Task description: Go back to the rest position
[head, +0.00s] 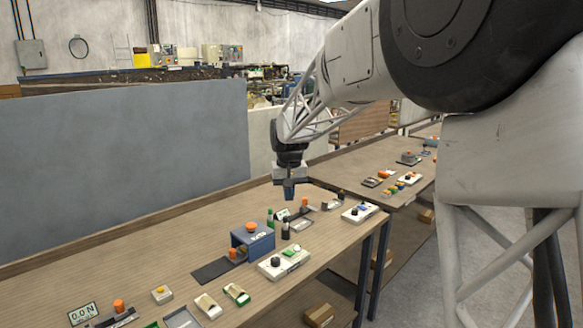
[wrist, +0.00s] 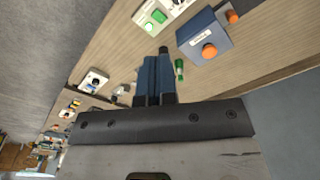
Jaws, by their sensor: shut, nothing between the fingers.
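My gripper (head: 289,190) hangs from my arm above the wooden bench (head: 150,235), pointing down. Its blue fingers are together and hold nothing. In the wrist view the gripper (wrist: 154,75) shows as blue fingers pressed side by side. The blue laminating box (head: 252,240) with an orange button on top stands in front of and to the left of the gripper. The box also shows in the wrist view (wrist: 204,38), to the right of the fingers. A green-and-white bottle (wrist: 179,69) stands beside the fingers in the wrist view.
A white control box (head: 284,263) with a black knob and green button lies at the bench's front. Another white box (head: 360,213) sits at the right end. A dark strip (head: 212,270) lies left of the blue box. A grey partition (head: 130,160) stands behind the bench.

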